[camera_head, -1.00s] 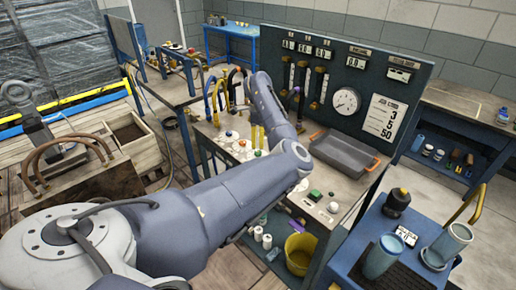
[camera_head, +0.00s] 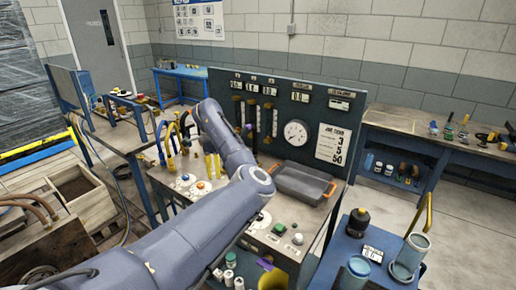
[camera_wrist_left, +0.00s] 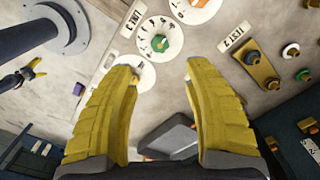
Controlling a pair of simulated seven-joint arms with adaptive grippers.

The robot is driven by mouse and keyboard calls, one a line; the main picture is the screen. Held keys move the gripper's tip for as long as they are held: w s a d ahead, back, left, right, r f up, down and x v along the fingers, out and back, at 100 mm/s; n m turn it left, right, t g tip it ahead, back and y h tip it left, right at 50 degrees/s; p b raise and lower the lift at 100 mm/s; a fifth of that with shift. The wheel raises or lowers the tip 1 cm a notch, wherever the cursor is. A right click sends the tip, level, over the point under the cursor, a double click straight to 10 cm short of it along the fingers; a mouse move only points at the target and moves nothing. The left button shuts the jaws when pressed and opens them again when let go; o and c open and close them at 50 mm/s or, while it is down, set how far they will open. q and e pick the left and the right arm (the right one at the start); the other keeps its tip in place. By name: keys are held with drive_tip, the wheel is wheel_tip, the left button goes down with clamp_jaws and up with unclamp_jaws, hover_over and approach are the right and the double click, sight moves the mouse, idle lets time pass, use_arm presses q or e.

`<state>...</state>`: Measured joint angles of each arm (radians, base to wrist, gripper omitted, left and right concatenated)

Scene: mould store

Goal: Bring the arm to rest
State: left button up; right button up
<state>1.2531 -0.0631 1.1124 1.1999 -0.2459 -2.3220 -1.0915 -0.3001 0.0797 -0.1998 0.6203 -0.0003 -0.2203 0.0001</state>
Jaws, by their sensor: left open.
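My left arm (camera_head: 180,245) comes in from the lower left of the head view, and its forearm reaches up over the workbench (camera_head: 262,238). My left gripper (camera_head: 213,166) shows as two yellow fingers above the bench top, partly hidden by the arm. In the left wrist view the yellow fingers of the left gripper (camera_wrist_left: 163,85) are wide apart with nothing held between them. A dial with a green knob (camera_wrist_left: 160,43) lies on the panel surface beyond the fingertips. My right gripper is in neither view.
A grey tray with orange handles (camera_head: 302,184) sits right of the arm. Behind it stands a dark gauge board (camera_head: 262,88). A blue cart (camera_head: 345,247) with cups is at lower right. Knobs (camera_head: 279,229) line the bench front. Open floor (camera_head: 440,225) lies farther right.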

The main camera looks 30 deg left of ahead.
use_arm(q)
drive_tip(key=s+a+f+n+y, duration=0.3)
drive_tip(key=s+a+f+y, duration=0.1)
drive_tip(key=s+f, duration=0.4)
drive_tip(key=s+a+f+n+y, duration=0.3)
drive_tip(key=s+a+f+y, duration=0.15)
drive_tip(key=s, duration=0.55)
drive_tip(key=s+d+f+m+t+h, duration=0.15)
drive_tip(key=s+d+f+t, duration=0.25)
drive_tip(key=s+d, duration=0.8)
drive_tip(key=s+d+f+m+t+h, duration=0.1)
drive_tip(key=s+d+f+t+h, duration=0.15)
drive_tip(key=s+d, duration=1)
drive_tip(key=d+f+g+h, duration=0.1)
drive_tip(key=d+f, duration=0.2)
drive_tip(key=f, duration=0.8)
drive_tip(key=w+d+f+h, duration=0.1)
drive_tip(key=d+f, duration=0.2)
drive_tip(key=f, duration=0.8)
drive_tip(key=d+f+g+h, duration=0.1)
drive_tip(key=d+f, duration=0.2)
drive_tip(key=f, duration=0.8)
drive_tip(key=s+f+n+g+h, duration=0.1)
drive_tip(key=s+f+n+g, duration=0.2)
drive_tip(key=s+f, duration=1.6)
drive_tip(key=s, duration=0.2)
drive_tip(key=shift+s+f, duration=0.3)
drive_tip(key=shift+f, duration=0.1)
